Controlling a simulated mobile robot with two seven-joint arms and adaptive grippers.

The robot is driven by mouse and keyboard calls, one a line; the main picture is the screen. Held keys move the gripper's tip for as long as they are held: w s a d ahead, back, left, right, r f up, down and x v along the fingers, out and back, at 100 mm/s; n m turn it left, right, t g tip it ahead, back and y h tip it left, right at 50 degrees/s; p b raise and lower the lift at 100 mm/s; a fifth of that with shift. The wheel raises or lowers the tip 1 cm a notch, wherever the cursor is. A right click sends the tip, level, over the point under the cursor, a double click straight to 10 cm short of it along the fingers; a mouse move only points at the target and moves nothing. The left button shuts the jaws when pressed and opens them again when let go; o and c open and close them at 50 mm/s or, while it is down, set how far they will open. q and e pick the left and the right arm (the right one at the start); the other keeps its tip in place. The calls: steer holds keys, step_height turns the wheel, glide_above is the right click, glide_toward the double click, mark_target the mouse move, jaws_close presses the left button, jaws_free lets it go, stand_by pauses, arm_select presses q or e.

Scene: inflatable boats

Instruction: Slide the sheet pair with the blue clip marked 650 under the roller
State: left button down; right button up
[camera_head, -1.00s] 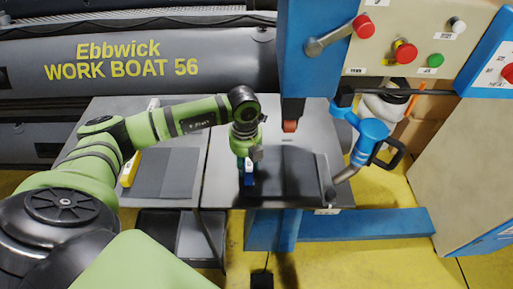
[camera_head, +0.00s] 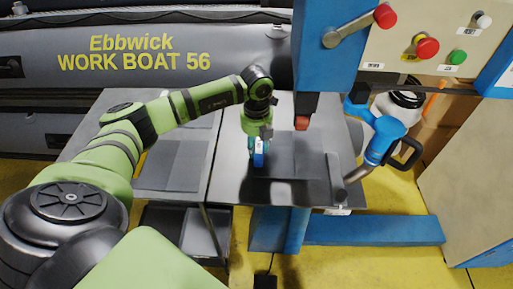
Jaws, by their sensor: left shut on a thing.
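My left gripper (camera_head: 259,146) points down over the dark worktable (camera_head: 228,185) and is shut on the blue clip (camera_head: 259,157). The clip has a pale label, too small to read here. The dark sheet pair (camera_head: 283,160) lies flat on the worktable at the clip and reaches to its right; its outline is hard to tell from the dark top. The reddish roller (camera_head: 302,122) hangs at the foot of the blue machine column, right of the gripper. I cannot tell whether the sheets lie beneath it. My right gripper is not in view.
Grey sheets (camera_head: 172,165) lie on the left table, partly behind my arm. A blue hot-air tool (camera_head: 385,135) with a metal nozzle is at the right. The control panel (camera_head: 425,35) is at upper right. A grey boat tube (camera_head: 225,50) lies behind.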

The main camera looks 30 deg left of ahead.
arm_select(q)
steer(key=shift+f, duration=0.15)
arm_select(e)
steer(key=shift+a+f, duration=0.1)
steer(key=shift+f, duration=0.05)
arm_select(q)
steer(key=c, duration=0.7)
jaws_free()
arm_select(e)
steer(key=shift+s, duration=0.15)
arm_select(q)
step_height(320, 180, up, 12)
